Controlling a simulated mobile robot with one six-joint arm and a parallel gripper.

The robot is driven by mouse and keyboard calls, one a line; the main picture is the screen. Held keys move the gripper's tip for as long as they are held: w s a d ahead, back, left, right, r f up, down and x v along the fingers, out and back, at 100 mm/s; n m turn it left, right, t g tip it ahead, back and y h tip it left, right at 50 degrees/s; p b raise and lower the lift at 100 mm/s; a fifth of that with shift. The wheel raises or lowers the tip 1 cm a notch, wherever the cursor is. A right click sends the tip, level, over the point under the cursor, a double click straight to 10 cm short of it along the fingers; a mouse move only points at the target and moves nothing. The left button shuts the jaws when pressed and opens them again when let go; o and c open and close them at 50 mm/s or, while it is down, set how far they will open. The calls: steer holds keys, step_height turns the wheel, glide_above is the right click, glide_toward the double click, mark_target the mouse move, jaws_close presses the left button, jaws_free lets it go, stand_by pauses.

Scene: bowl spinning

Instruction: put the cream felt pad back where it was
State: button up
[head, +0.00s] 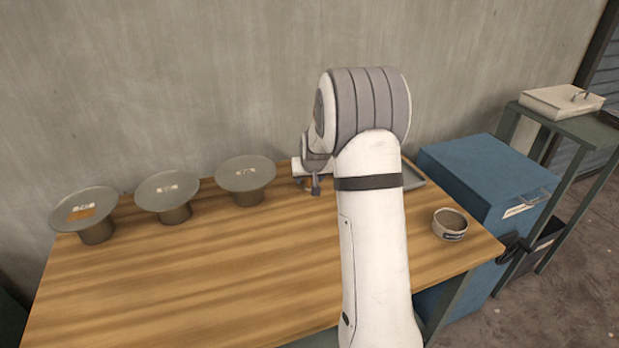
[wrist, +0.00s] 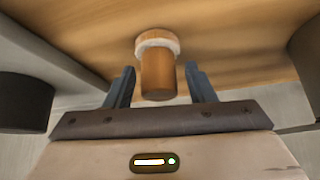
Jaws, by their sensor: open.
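In the wrist view, a short orange-brown cylinder with a cream band (wrist: 158,47) near its far end stands between my fingers; the cream band looks like the felt pad. My gripper (wrist: 160,78) is open, with one finger on each side of the cylinder and visible gaps to both. In the head view, my gripper (head: 308,187) is low over the back of the table, just right of the third disc stand. There a small brownish bit shows by the fingers, too small to make out.
Three grey disc stands (head: 84,208), (head: 167,190), (head: 245,173) line the table's back left, each with a small label; the leftmost also has an orange patch. A round tin (head: 450,224) is at right. A grey tray (head: 414,178) is partly behind my arm. The wooden table's (head: 200,280) front left is clear.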

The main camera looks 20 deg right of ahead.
steer(key=shift+r, duration=0.15)
steer(key=shift+s+r, duration=0.1)
steer(key=shift+r, duration=0.1)
steer(key=v, duration=1.1)
steer(key=s+a+g, duration=0.1)
steer(key=s+a, duration=0.3)
steer(key=s, duration=0.6)
steer(key=s+a+n+g+y, duration=0.1)
steer(key=s+a, duration=0.3)
steer(key=s, duration=0.7)
steer(key=s+a+r+n+g, duration=0.1)
steer(key=s+a, duration=0.4)
steer(key=s, duration=0.5)
steer(key=shift+s+g, duration=0.4)
steer(key=shift+g, duration=0.1)
steer(key=shift+a+r, duration=0.1)
